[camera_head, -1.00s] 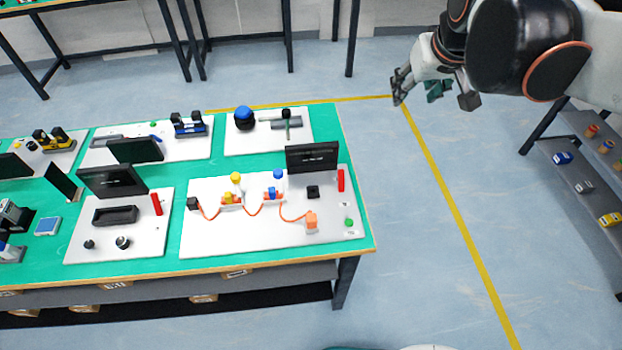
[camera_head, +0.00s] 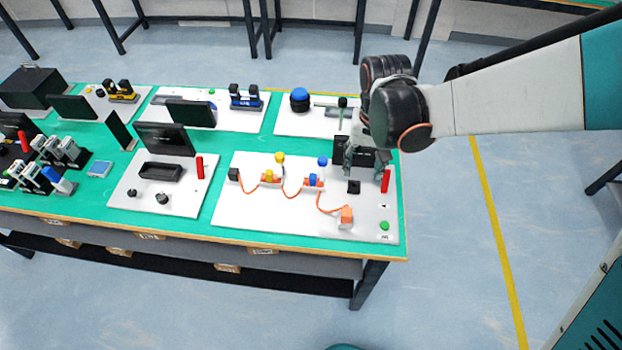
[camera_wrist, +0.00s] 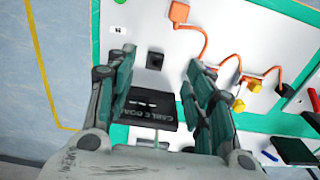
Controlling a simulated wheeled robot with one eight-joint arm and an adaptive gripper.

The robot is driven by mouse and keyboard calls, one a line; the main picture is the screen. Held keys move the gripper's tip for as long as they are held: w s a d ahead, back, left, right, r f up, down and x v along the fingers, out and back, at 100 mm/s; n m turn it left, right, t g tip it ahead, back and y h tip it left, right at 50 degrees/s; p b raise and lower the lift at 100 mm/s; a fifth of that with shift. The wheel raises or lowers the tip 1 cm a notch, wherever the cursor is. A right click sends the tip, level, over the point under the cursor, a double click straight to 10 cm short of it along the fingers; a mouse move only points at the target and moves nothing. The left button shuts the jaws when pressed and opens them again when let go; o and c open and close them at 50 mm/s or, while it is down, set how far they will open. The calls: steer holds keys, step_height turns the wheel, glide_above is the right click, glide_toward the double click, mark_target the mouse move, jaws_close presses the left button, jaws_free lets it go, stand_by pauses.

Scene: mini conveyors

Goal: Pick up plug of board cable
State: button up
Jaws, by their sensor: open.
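The cable board (camera_head: 300,224) is a white plate on the green table. An orange cable (camera_head: 291,194) winds across it past orange clips with yellow and blue knobs. The orange plug (camera_head: 346,215) is at the cable's right end, near the board's front right; it also shows at the top of the wrist view (camera_wrist: 179,12). A black socket block (camera_head: 354,187) sits behind the plug; it also shows in the wrist view (camera_wrist: 155,61). My gripper (camera_head: 360,165) is open and empty above the back right of the board, in front of the black sign. It is apart from the plug.
A black sign (camera_head: 341,148) stands at the board's back edge, partly hidden by my gripper; its lettering shows in the wrist view (camera_wrist: 150,112). A red upright piece (camera_head: 385,181) and a green button (camera_head: 384,225) are on the right. Another board (camera_head: 183,205) lies left.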

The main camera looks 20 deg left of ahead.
glide_above(347, 212)
steer(key=f+b, duration=0.2)
steer(key=f, duration=0.1)
steer(key=f+b, duration=0.2)
steer(key=f, duration=0.1)
steer(key=f+b, duration=0.2)
steer(key=f, duration=0.1)
steer(key=shift+w+d+f, duration=0.2)
steer(key=shift+w+d, duration=0.1)
steer(key=shift+w, duration=0.1)
steer(key=f+b, duration=0.3)
steer(key=f, duration=0.1)
steer(key=shift+s+a, duration=0.3)
steer(key=shift+s, duration=0.1)
steer(key=shift+f+b, duration=0.35)
steer(key=shift+f, duration=0.25)
steer(key=shift+r, duration=0.1)
steer(key=c, duration=1.1)
